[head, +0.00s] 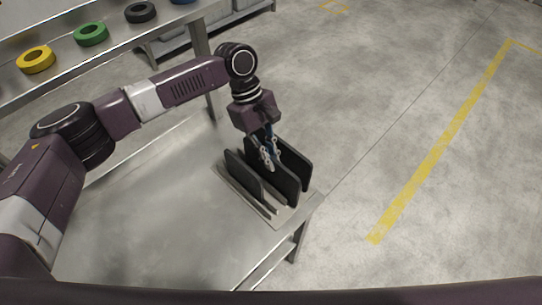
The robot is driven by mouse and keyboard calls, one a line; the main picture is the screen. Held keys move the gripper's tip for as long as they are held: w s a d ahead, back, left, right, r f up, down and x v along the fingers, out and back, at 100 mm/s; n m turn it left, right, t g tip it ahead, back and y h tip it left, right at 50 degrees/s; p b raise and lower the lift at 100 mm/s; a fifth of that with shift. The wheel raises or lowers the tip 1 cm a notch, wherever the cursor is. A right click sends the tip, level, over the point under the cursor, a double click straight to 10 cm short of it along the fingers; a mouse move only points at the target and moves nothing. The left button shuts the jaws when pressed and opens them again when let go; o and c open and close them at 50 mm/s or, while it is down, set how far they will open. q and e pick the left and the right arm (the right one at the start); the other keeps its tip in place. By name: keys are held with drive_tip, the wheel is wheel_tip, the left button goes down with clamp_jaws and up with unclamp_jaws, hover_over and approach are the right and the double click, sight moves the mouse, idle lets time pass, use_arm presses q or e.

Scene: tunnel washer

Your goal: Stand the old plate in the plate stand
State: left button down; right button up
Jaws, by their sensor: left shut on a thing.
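The plate stand (284,213) is a flat light-grey base with upright dark parts, at the near right corner of the metal table. Several black plate-like pieces stand upright in a row on it: one at the left (244,173), one in the middle (284,184) and one at the right (295,160). My left gripper (268,160) reaches down from above between them and is shut on the middle dark plate at its upper edge. The plate's lower edge is partly hidden, so I cannot tell how fully it is seated. My right gripper is out of view.
The metal table (150,225) is bare left of the stand. A shelf behind it carries a yellow ring (36,68), a green ring (91,42) and a black ring (140,20). Open concrete floor with a yellow line (440,145) lies to the right.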

use_arm(q)
drive_tip(key=shift+f, duration=0.25)
idle(0.4)
drive_tip(key=c, duration=2)
unclamp_jaws()
drive_tip(key=v, duration=1.2)
